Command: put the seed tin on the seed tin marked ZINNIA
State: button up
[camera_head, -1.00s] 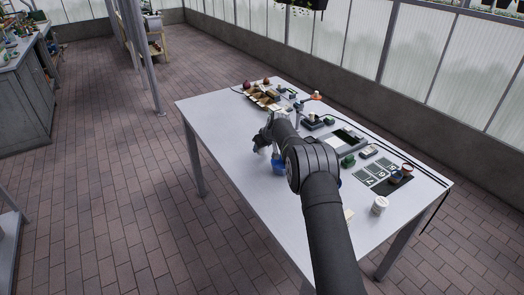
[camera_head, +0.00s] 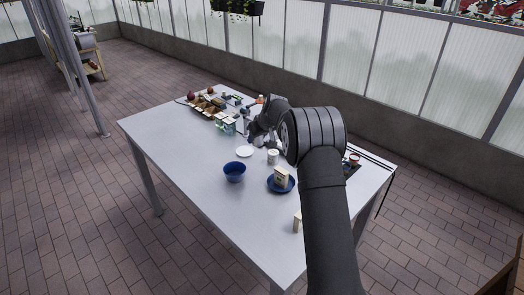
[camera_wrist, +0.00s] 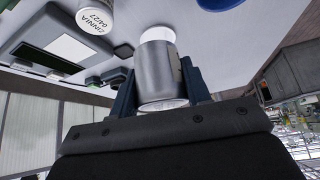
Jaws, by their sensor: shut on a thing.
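My gripper (camera_wrist: 160,78) is shut on a silver seed tin (camera_wrist: 160,72) with pale ends, which sits between the two fingers in the wrist view. The seed tin marked ZINNIA (camera_wrist: 97,17) is at the upper left of that view, white with dark lettering and apart from the held tin. In the head view my gripper (camera_head: 260,138) is over the far middle of the table, partly hidden by my arm. A pale tin (camera_head: 273,157) shows just below it there; I cannot tell which tin this is.
A blue bowl (camera_head: 234,173), a white saucer (camera_head: 244,151) and a blue plate (camera_head: 271,186) bearing a cream packet (camera_head: 282,174) are on the table. A compartment tray (camera_head: 205,106) stands at the far left. The table's near left part is clear. My arm hides much of the right side.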

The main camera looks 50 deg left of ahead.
jog(key=w+d+r+m+t+h, duration=0.15)
jog(key=w+d+r+m, duration=0.3)
jog(key=w+d, duration=0.7)
jog(key=t, duration=0.1)
send_over(273, 152)
jog(key=shift+m+y, duration=0.25)
notch_tip(273, 152, down, 7)
jog(key=shift+w+f, duration=0.1)
jog(key=shift+w, duration=0.05)
jog(key=shift+f, duration=2.05)
jog(key=shift+f, duration=0.15)
jog(key=o, duration=1)
jog(key=shift+r, duration=0.3)
jog(key=v, duration=1.2)
jog(key=shift+f, duration=0.1)
